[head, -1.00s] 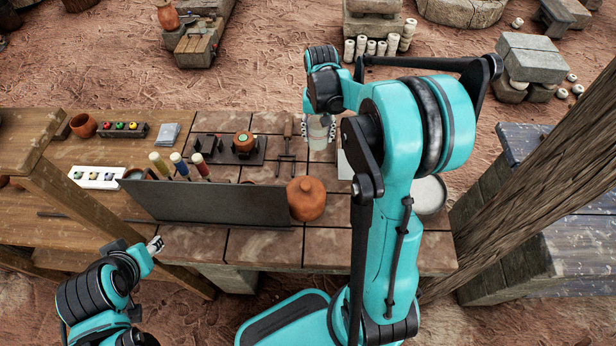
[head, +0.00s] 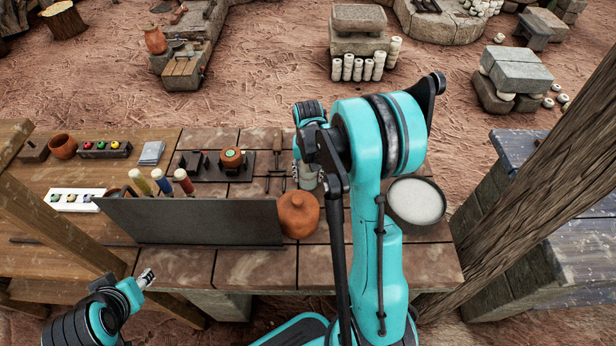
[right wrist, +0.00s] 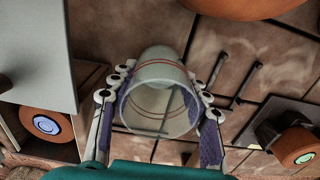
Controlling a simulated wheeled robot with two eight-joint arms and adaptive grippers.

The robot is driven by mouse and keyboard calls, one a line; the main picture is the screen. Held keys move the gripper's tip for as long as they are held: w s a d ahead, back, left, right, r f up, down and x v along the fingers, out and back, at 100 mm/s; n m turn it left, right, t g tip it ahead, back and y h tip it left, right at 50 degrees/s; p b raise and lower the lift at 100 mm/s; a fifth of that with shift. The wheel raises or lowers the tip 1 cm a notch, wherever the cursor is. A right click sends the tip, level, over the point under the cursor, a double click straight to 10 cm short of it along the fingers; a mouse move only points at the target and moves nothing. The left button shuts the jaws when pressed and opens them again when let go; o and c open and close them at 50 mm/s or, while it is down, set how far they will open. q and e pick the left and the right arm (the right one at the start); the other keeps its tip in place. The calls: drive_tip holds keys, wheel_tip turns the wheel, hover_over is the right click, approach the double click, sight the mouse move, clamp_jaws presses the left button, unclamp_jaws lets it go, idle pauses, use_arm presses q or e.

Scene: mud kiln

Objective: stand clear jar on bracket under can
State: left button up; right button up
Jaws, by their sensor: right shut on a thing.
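My right gripper (right wrist: 158,115) is shut on a clear jar (right wrist: 163,70) with thin red bands, its fingers on both sides of it. In the head view the jar (head: 307,178) is partly hidden by my right arm, above the far middle of the tiled bench. An orange round thing with a blue disc (right wrist: 46,124), perhaps the can, sits in a pale box-like holder at the left of the right wrist view. I cannot tell whether that holder is the bracket. My left gripper (head: 147,278) is low at the left, away from the jar; its finger gap is unclear.
An orange lidded pot (head: 298,214) stands near the jar, beside a dark upright panel (head: 190,222). A black base with an orange device (head: 232,158) and a fork-like tool (head: 277,165) lie to the left. A pan of white material (head: 416,202) is right of my arm.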

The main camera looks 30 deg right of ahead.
drive_tip(key=shift+f, duration=0.2)
drive_tip(key=o, duration=1.2)
drive_tip(key=shift+c, duration=0.2)
drive_tip(key=shift+r, duration=0.1)
